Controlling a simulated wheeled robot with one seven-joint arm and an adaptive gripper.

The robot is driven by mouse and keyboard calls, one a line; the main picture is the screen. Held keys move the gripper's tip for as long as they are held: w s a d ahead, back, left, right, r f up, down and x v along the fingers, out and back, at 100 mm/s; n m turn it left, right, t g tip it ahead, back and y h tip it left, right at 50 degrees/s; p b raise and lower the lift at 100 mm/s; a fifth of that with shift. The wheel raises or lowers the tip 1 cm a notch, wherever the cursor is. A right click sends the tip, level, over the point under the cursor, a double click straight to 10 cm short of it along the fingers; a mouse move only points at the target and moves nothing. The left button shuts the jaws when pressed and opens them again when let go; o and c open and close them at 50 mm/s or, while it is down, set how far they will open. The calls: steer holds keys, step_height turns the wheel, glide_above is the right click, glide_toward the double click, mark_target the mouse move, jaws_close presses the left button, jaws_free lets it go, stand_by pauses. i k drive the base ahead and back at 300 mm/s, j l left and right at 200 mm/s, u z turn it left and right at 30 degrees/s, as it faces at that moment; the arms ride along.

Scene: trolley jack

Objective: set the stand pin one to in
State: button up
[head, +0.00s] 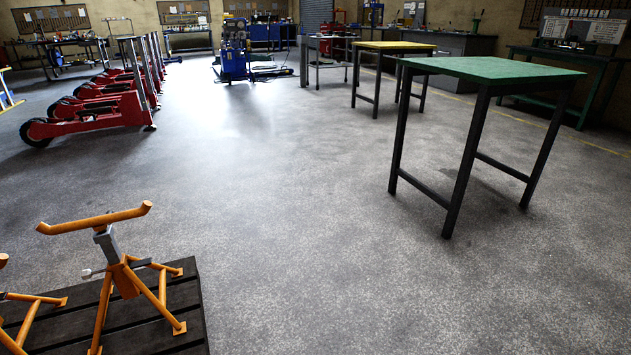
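An orange jack stand (125,275) stands upright on a dark slatted pallet (186,296) at the lower left. It has a curved orange top bar (95,220) on a grey post (107,242) and splayed legs. A small light grey piece (92,272), which may be a stand pin, sticks out to the left of its collar. I cannot tell how far in it sits. A second orange stand (28,310) is partly cut off by the left edge; no pin can be made out on it. My gripper is not in view.
A green-topped table (490,69) stands at the right, with a yellow-topped table (393,45) behind it. Several red trolley jacks (88,112) line the left. A blue machine (233,55) stands at the back. The middle floor is clear.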

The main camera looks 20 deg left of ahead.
mark_target(85, 274)
steer(key=i+l+z, duration=0.65)
steer(key=i, duration=0.2)
steer(key=i+u, duration=0.45)
steer(key=i, duration=0.3)
steer(key=i+j+u, duration=0.2)
steer(key=u, duration=0.25)
steer(key=i+u, duration=0.9)
steer(key=i+l+u, duration=0.2)
steer(key=u, duration=0.25)
steer(key=i+u, duration=0.7)
steer(key=i+l+u, duration=0.2)
steer(key=i+u, duration=0.15)
steer(key=i+l, duration=0.25)
